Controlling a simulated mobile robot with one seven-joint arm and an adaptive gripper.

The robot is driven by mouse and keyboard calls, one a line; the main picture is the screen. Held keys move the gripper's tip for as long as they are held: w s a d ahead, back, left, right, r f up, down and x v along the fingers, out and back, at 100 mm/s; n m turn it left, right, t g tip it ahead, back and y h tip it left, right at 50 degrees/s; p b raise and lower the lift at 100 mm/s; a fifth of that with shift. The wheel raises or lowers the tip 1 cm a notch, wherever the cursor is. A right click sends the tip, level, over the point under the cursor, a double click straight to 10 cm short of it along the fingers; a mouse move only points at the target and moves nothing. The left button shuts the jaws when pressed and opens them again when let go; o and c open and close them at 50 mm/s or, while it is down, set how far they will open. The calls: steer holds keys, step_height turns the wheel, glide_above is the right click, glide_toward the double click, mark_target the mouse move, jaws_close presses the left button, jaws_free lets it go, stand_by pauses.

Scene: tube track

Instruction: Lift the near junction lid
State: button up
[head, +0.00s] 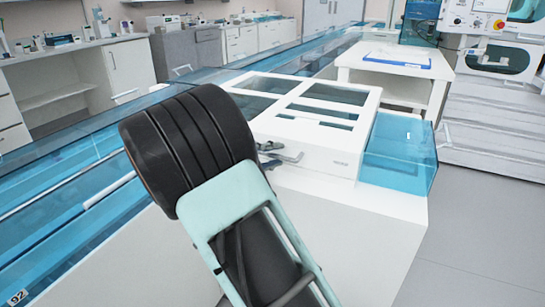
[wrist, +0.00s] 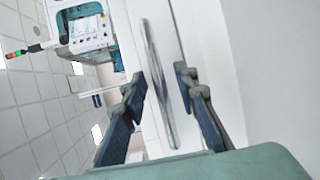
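The near junction lid (head: 312,90) is a white frame with several dark glassy panes. It lies flat and closed on a white junction housing in the middle of the head view. My gripper (head: 280,154) is at its near left edge, partly hidden behind my dark wrist. In the wrist view my gripper (wrist: 160,80) has its two dark fingers spread apart. A white surface with a long, narrow glassy strip (wrist: 158,82) shows between and beyond them. I cannot tell whether either finger touches the lid.
A blue transparent cover (head: 400,153) adjoins the housing on the right. A blue tube track (head: 75,170) runs along the left. A white table (head: 395,75) with a blue-edged tray stands behind, near a white machine (head: 490,70). Grey floor (head: 485,225) is free at right.

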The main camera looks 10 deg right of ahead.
jaws_close()
steer(key=shift+r, duration=0.15)
